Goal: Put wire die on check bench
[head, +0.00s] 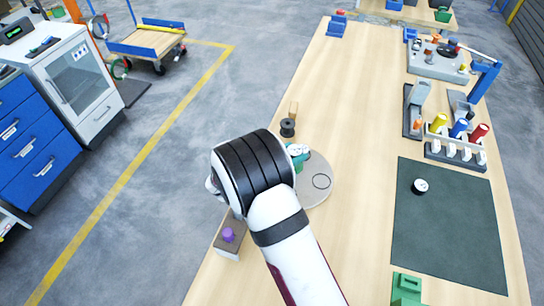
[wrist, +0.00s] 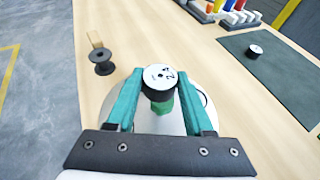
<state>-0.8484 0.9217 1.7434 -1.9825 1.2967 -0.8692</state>
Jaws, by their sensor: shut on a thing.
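In the wrist view, a short black cylinder with a white marked top (wrist: 159,77), which looks like the wire die, sits between the teal fingertips of my gripper (wrist: 160,72). My gripper is shut on it. A green part (wrist: 162,107) shows below it; I cannot tell whether they touch. Both are over a pale round plate (head: 322,186) on the wooden bench. In the head view my gripper (head: 298,153) is mostly hidden behind my arm. A similar white-topped black piece (head: 420,186) lies on the dark green mat (head: 445,235); I cannot tell which surface is the check bench.
A black spool (head: 287,128) and a small wooden block (head: 293,109) stand beyond the plate. A purple knob on a box (head: 228,236) is at the left edge. A rack with coloured cylinders (head: 455,150) stands behind the mat. Most of the mat is clear.

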